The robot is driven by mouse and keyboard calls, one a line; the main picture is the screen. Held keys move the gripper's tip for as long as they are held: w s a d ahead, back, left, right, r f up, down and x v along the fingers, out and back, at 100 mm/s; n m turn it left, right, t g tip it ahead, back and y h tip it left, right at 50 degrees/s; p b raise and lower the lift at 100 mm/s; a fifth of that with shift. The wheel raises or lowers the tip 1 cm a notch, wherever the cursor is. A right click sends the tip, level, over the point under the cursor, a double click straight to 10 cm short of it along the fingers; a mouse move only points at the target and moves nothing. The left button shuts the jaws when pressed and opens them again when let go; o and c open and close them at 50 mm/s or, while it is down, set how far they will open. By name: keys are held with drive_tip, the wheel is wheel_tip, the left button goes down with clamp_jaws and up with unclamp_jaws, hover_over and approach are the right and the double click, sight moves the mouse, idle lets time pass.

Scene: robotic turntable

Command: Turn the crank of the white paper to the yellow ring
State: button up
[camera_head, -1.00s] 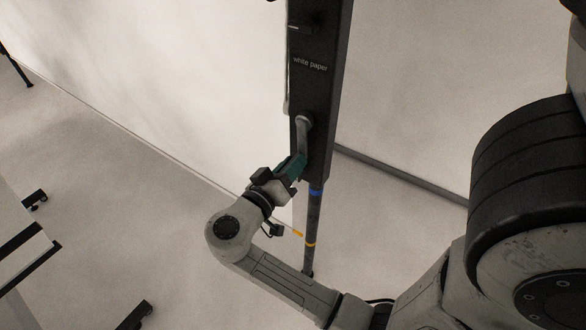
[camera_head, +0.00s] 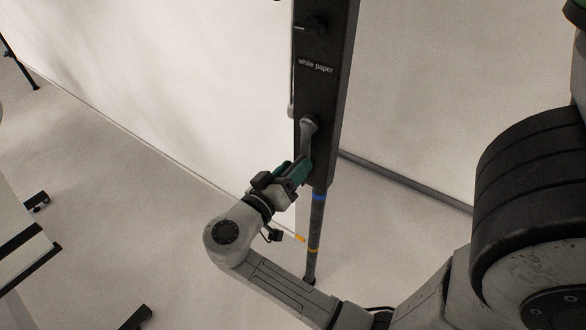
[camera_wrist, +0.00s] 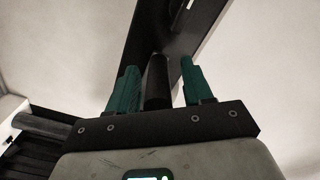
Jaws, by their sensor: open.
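The crank (camera_head: 309,128) is a grey arm on the lower part of a dark upright housing (camera_head: 322,95) labelled "white paper". My gripper (camera_head: 301,168) is at the crank's lower end. In the wrist view its two green fingers (camera_wrist: 157,66) are open, one on each side of the dark crank handle (camera_wrist: 156,84), with a visible gap on both sides. The pole below the housing carries a blue ring (camera_head: 319,197) and, lower, a yellow ring (camera_head: 313,250). A small yellow piece (camera_head: 300,239) shows just left of the yellow ring. The white paper (camera_head: 190,80) hangs behind the housing.
A dark bar (camera_head: 400,182) runs along the paper's lower edge to the right. Black stand feet (camera_head: 38,201) and a white-and-black frame (camera_head: 28,250) stand at the left.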

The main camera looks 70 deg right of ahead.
drive_tip(key=b+v, duration=0.2)
drive_tip(key=v, duration=0.8)
drive_tip(key=shift+a, duration=0.2)
drive_tip(key=s+d+f+n+t+y, duration=0.1)
drive_tip(key=s+f+n+t+y, duration=0.15)
drive_tip(key=f+n+y, duration=0.4)
drive_tip(key=s+f+n+t+y, duration=0.2)
drive_tip(key=s+f+y, duration=0.1)
drive_tip(key=f, duration=0.6)
drive_tip(key=s+a+f+n+y, duration=0.1)
drive_tip(key=a+f+n+y, duration=0.1)
drive_tip(key=a+y, duration=0.2)
drive_tip(key=s+a+f+n+t+y, duration=0.1)
drive_tip(key=s+a+f+n+y, duration=0.1)
drive_tip(key=a, duration=0.3)
drive_tip(key=shift+s+a+f+n+y, duration=0.3)
drive_tip(key=shift+f+n+y, duration=0.2)
drive_tip(key=shift+n+y, duration=0.3)
